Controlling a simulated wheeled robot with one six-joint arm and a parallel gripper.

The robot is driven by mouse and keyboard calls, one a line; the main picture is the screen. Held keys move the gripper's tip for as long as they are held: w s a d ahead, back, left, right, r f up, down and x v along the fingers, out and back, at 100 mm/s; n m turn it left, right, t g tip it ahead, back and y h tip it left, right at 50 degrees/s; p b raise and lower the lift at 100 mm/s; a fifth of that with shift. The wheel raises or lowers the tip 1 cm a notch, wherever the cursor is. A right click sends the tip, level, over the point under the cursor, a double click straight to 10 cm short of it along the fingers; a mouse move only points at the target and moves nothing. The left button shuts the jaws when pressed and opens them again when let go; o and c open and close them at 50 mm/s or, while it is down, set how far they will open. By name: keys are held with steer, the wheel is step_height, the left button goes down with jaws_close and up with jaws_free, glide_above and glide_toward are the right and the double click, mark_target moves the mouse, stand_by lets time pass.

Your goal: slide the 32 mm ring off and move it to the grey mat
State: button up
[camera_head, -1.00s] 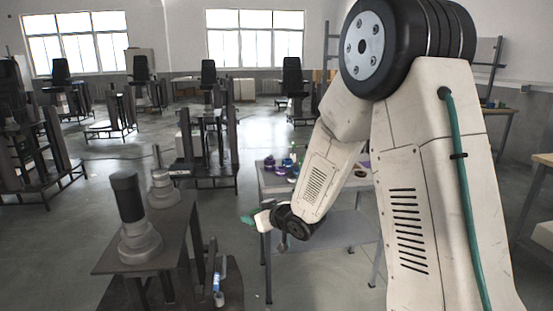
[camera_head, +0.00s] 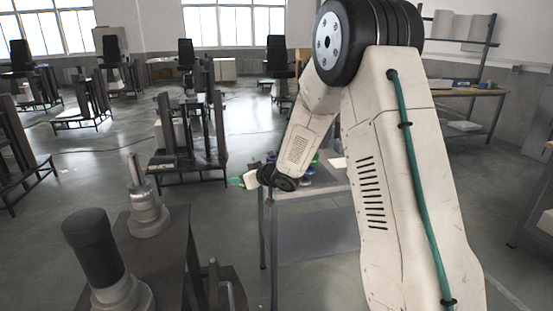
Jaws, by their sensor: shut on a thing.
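My arm reaches down and left over a grey table (camera_head: 308,228) in the middle of the view. My gripper (camera_head: 243,180) is at its end, small and pale, just off the table's left edge in the picture. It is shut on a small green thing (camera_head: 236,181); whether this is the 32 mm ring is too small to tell. Several small green, blue and purple things (camera_head: 307,176) stand on the table, partly hidden behind my arm. A pale flat patch (camera_head: 338,162) lies on the table; I cannot tell whether it is the grey mat.
A dark stand (camera_head: 170,255) with two grey stepped columns (camera_head: 147,212) is close at the lower left. A dark frame with uprights (camera_head: 190,140) stands beyond. A workbench (camera_head: 465,92) is at the back right. Open floor (camera_head: 80,180) lies between the stands.

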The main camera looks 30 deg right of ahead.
steer(key=w+d+f+n+y, duration=0.1)
steer(key=w+d+f, duration=0.1)
steer(key=w+d, duration=0.6)
steer(key=w+d+f, duration=0.1)
steer(key=w+d, duration=0.2)
steer(key=d, duration=0.9)
steer(key=shift+g, duration=0.3)
steer(key=shift+w+f, duration=0.15)
steer(key=shift+f, duration=4.35)
steer(key=shift+y, duration=0.3)
steer(key=o, duration=1.2)
steer(key=shift+v, duration=3.9)
